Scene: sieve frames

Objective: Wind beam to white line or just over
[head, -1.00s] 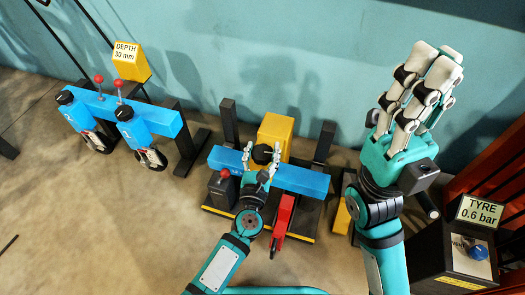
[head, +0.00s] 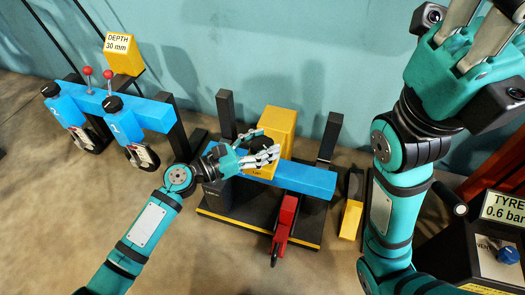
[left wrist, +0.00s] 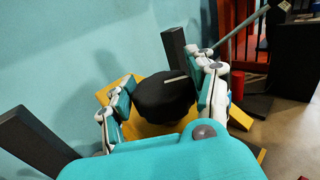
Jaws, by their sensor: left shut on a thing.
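The blue beam (head: 305,180) lies across a dark stand at the middle of the head view. A yellow block (head: 279,122) stands behind it, and a yellow face marked UP shows just below my left fingers. My left gripper (head: 264,157) is at the beam, its fingers pointing right. In the left wrist view its fingers (left wrist: 163,95) are shut around a black round knob (left wrist: 163,100) with a pale pointer-like bar at its top. I cannot make out the white line. My right gripper (head: 485,35) is raised at the upper right, partly cut off, apart from the beam.
Dark posts (head: 329,136) rise behind the beam. A red lever-like part (head: 285,222) sticks out in front. Another blue beam with cylinders (head: 145,112) and a DEPTH 30 mm sign (head: 117,43) are at left. A TYRE 0.6 bar box (head: 505,210) is at right.

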